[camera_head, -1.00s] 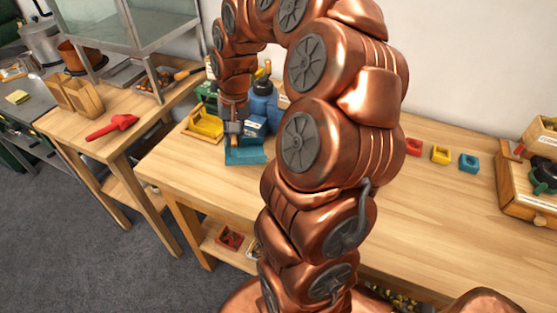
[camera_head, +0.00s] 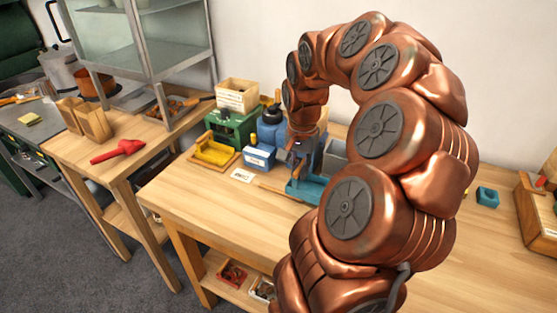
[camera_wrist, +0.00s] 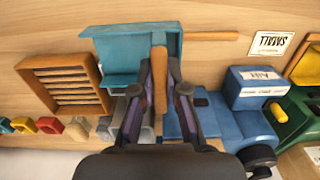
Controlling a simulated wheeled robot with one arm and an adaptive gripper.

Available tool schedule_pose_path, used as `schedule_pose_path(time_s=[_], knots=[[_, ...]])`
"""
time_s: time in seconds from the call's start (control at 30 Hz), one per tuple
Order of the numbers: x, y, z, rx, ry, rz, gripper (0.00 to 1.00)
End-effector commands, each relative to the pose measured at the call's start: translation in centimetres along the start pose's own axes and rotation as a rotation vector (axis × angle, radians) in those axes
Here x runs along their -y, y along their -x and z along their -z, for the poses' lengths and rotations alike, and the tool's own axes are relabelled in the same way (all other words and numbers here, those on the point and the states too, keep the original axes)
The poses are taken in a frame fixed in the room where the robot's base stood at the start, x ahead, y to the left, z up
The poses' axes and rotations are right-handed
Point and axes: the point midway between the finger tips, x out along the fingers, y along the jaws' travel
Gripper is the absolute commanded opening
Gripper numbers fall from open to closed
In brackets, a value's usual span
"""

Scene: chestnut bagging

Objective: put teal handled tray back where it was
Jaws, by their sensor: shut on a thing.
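The teal tray (camera_head: 306,190) is at the middle of the workbench, right of the blue machine. It also shows in the wrist view (camera_wrist: 120,55), with a flat teal floor and raised teal sides. A wooden bar (camera_wrist: 210,37), probably its handle, reaches out from its side. My gripper (camera_head: 303,172) points down at the tray. In the wrist view my gripper (camera_wrist: 160,62) is shut on a narrow upright brown part at the tray's edge. I cannot tell whether the tray touches the bench or hangs just above it.
The blue machine (camera_wrist: 245,110) stands close beside my gripper. A slatted wooden rack (camera_wrist: 65,84) is on the tray's other side. A white label card (camera_head: 242,175) lies on the bench. A yellow tray (camera_head: 213,152) is at the left. The front bench surface (camera_head: 235,208) is clear.

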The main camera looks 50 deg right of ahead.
Motion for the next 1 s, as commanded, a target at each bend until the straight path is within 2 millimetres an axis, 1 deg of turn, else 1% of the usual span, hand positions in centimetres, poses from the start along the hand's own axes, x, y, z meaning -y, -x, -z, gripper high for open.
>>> schedule_pose_path(time_s=[0.03, 0.3, 0.6, 0.77, 0.87, 1.0], knots=[[0.8, 0.1, 0.4, 0.002, 0.002, -0.001, 0.00], [4.4, -0.2, 2.6, 0.000, 0.003, -0.002, 0.00], [8.0, -0.7, 4.8, 0.001, 0.001, 0.000, 0.00], [8.9, -1.0, 5.2, 0.003, 0.002, -0.002, 0.00], [9.0, -1.1, 5.4, 0.003, 0.002, -0.002, 0.00], [9.0, -2.1, 5.3, 0.005, 0.002, -0.003, 0.00]])
